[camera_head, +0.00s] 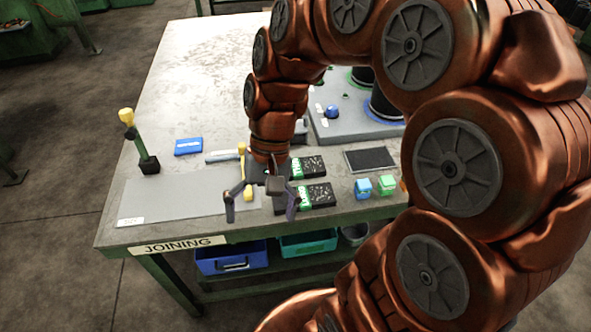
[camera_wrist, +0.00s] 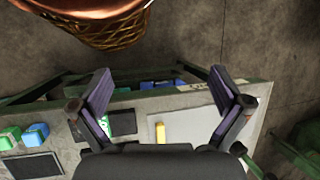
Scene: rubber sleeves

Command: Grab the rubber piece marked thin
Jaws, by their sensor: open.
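I cannot make out the word thin on anything. Two black speckled pieces with green-and-white end labels lie on the table, a farther one (camera_head: 313,165) and a nearer one (camera_head: 322,194); the label text is too small to read. Dark upright cylinders, one with a blue ring (camera_head: 384,107) and one with a green ring (camera_head: 363,76), stand on a grey fixture, partly behind my arm. My gripper (camera_head: 260,206) is open and empty, fingers spread downward, appearing just left of the nearer black piece. In the wrist view my gripper (camera_wrist: 160,88) shows nothing between its fingers.
The table (camera_head: 190,80) bears a grey mat (camera_head: 170,196), a yellow-handled tool (camera_head: 242,165), a blue box (camera_head: 188,146), a yellow-topped lever (camera_head: 149,163), a dark pad (camera_head: 370,159) and blue (camera_head: 363,188) and green (camera_head: 386,185) blocks. Bins (camera_head: 232,257) sit below. The back left is clear.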

